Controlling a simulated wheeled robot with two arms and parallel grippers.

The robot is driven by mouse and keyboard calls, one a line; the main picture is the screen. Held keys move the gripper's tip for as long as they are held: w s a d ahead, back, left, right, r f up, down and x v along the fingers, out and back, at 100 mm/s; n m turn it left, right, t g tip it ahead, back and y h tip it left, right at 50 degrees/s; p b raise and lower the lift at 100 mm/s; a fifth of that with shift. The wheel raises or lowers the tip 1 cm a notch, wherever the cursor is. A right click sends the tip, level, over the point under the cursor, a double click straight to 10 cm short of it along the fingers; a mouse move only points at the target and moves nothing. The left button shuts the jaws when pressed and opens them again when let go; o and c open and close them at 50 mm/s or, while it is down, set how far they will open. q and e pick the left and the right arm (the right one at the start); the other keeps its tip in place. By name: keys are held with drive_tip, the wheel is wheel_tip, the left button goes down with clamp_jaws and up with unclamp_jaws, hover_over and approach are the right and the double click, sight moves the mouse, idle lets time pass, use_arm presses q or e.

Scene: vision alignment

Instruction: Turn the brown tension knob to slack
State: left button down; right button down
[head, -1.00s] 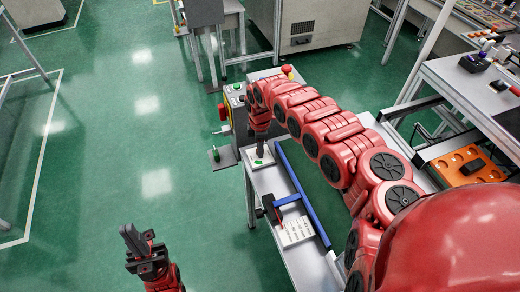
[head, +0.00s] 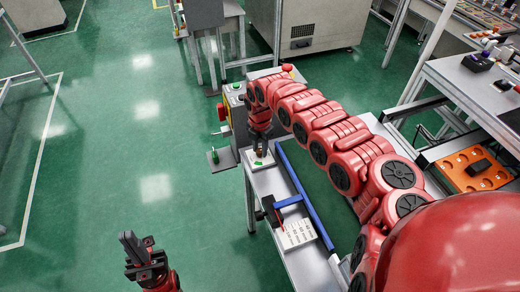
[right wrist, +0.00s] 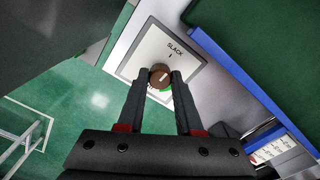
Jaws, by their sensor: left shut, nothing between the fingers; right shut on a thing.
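The brown tension knob (right wrist: 160,76) sits on a white plate (right wrist: 150,52) in the right wrist view. The plate carries the word SLACK (right wrist: 175,48) and a short mark beyond the knob; a green patch and partly hidden lettering lie at its near side. A pale line shows on the knob's top. My right gripper (right wrist: 157,80) is shut on the knob, one finger on each side. In the head view, my right gripper (head: 260,151) points down over the plate (head: 256,163) at the bench corner. My left gripper (head: 129,242) is shut and empty over open floor.
A blue rail (head: 305,198) runs along the bench beside the plate. Green floor is clear on the left.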

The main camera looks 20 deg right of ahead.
sight(260, 150)
drive_tip(key=shift+n, duration=0.4)
drive_tip(key=c, duration=0.6)
unclamp_jaws()
drive_tip(key=shift+r, duration=0.1)
wheel_tip(260, 150, up, 17)
drive_tip(key=b, duration=0.3)
drive_tip(key=shift+r, duration=0.15)
